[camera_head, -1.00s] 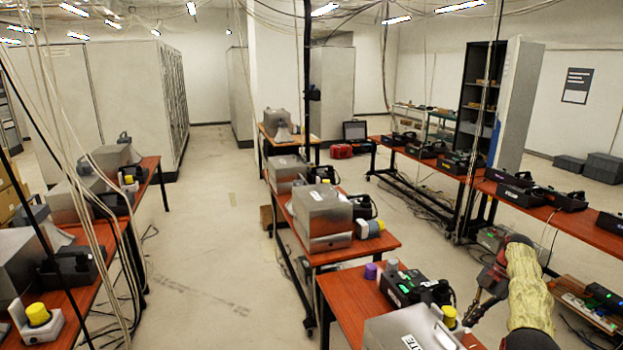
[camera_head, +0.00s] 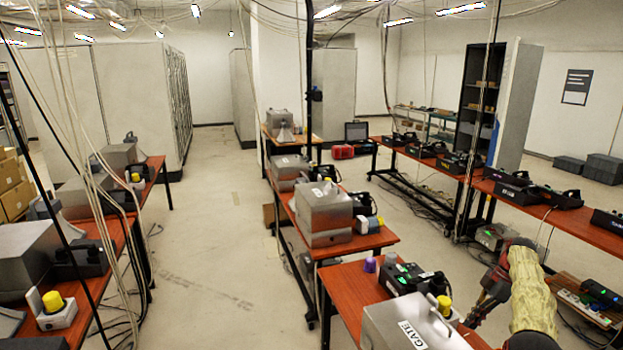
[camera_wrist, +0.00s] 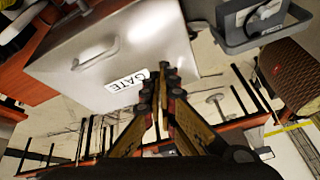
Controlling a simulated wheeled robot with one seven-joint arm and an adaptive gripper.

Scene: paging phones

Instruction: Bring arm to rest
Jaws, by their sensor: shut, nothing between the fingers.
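My arm (camera_head: 532,290) reaches in from the lower right of the head view, in a tan sleeve. My gripper (camera_head: 480,318) is at its end, beside the right edge of the near table (camera_head: 345,290). In the wrist view my gripper (camera_wrist: 163,82) is shut with its fingertips together and nothing between them. Behind the fingertips in that view is a grey metal box (camera_wrist: 95,65) with a handle and a GATE label. The same box (camera_head: 400,325) stands on the near table in the head view, left of my gripper.
Black phone units stand on the right-hand table (camera_head: 570,228). A black phone with green lights (camera_head: 410,278), a purple cap (camera_head: 370,265) and a yellow knob (camera_head: 445,305) are on the near table. Cables hang at the left. The floor aisle (camera_head: 215,230) is clear.

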